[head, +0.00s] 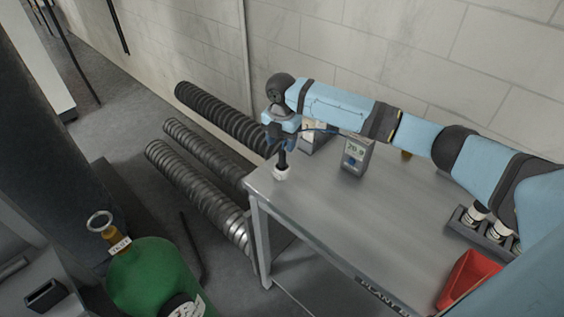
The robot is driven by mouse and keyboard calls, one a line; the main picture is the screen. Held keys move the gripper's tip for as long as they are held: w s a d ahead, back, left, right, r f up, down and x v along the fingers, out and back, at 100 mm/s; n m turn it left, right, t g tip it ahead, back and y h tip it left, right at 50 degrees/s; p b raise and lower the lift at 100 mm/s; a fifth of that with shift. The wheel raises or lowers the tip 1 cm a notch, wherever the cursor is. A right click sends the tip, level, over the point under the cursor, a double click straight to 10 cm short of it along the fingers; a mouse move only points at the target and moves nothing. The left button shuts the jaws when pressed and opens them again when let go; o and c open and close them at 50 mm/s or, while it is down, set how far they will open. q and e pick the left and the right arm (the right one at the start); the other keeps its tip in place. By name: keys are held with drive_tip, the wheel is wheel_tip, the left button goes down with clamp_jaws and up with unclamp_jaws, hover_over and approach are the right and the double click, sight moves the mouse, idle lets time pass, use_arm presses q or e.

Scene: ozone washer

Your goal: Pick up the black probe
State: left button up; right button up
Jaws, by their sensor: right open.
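The black probe (282,159) stands upright near the far left corner of the grey metal table (340,215), with a white piece (281,173) at its lower end. My right gripper (281,143) points down at the probe's upper part, with its jaws open. The fingers cover the top of the probe, and I cannot tell whether they touch it. My left gripper is out of view.
Another boxy item (314,138) stands behind my right arm. A dark rack (484,230) with capped bottles and a red bin (468,280) are at the table's right. Ribbed black hoses (205,160) lie left of the table. A green cylinder (155,275) stands at lower left. The table's middle is clear.

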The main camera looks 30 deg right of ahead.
sight(283, 151)
drive_tip(key=f, duration=0.5)
drive_tip(key=shift+s+p, duration=0.2)
drive_tip(key=shift+p, duration=0.2)
drive_tip(key=shift+r, duration=0.1)
clamp_jaws()
drive_tip(key=shift+r, duration=0.1)
